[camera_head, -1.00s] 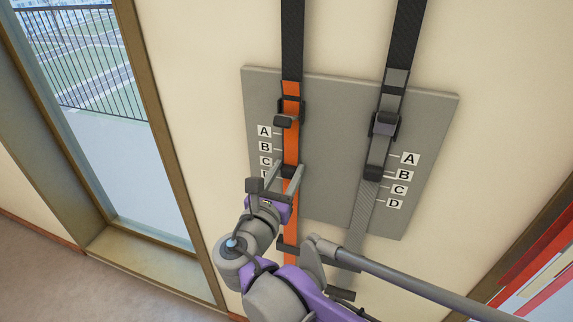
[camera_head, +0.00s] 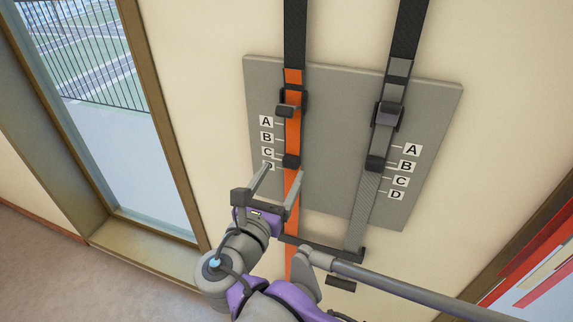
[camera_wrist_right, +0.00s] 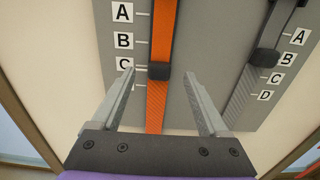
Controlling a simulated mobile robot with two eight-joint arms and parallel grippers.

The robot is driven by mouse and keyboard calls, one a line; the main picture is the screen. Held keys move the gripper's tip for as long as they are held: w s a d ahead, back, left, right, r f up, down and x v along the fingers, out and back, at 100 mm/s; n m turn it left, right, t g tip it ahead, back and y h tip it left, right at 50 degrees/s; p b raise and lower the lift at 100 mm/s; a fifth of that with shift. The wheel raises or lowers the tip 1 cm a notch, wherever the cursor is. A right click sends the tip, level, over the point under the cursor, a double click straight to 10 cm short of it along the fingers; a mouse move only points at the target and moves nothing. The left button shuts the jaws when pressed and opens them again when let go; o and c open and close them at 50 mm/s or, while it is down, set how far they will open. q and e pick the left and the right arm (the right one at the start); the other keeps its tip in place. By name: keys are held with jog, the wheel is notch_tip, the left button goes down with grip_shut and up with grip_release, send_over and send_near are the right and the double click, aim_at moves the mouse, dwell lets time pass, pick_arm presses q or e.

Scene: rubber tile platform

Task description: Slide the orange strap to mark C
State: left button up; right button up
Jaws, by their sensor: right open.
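The orange strap (camera_head: 292,190) hangs down the left side of a grey board on the wall. Its black slider (camera_head: 291,161) sits about level with mark C (camera_head: 267,152), slightly below the letter; in the wrist view the slider (camera_wrist_right: 159,71) is also near mark C (camera_wrist_right: 124,64). Mark D is partly hidden by a finger. My right gripper (camera_head: 283,169) is open, with its fingertips just below and to either side of the slider. In the wrist view a gap shows between each finger and the strap. My left gripper is not in view.
A grey strap (camera_head: 368,200) with its own slider (camera_head: 376,163) and letters runs down the right side of the grey board (camera_head: 335,150). A grey pole (camera_head: 410,288) crosses at lower right. A window (camera_head: 85,110) is at the left.

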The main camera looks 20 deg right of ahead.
jog(key=v, duration=0.5)
jog(key=shift+s+a, duration=0.15)
jog(key=shift+s, duration=0.1)
jog(key=s+d+f+m+g+y, duration=0.1)
jog(key=s+d+f+m+g, duration=0.25)
jog(key=d+f+m, duration=0.35)
jog(key=s+d+f+m+g+y, duration=0.2)
jog(key=d+f+m+g, duration=0.25)
jog(key=f, duration=0.35)
jog(key=s+a+f+m+g+y+p, duration=0.1)
jog(key=s+f+m+y, duration=0.6)
jog(key=m, duration=1)
notch_tip(320, 180, down, 3)
jog(key=shift+a+r+m+g+p, duration=0.15)
jog(key=shift+a+m+g+p, duration=0.05)
jog(key=shift+m+g+p, duration=0.2)
jog(key=shift+s, duration=0.1)
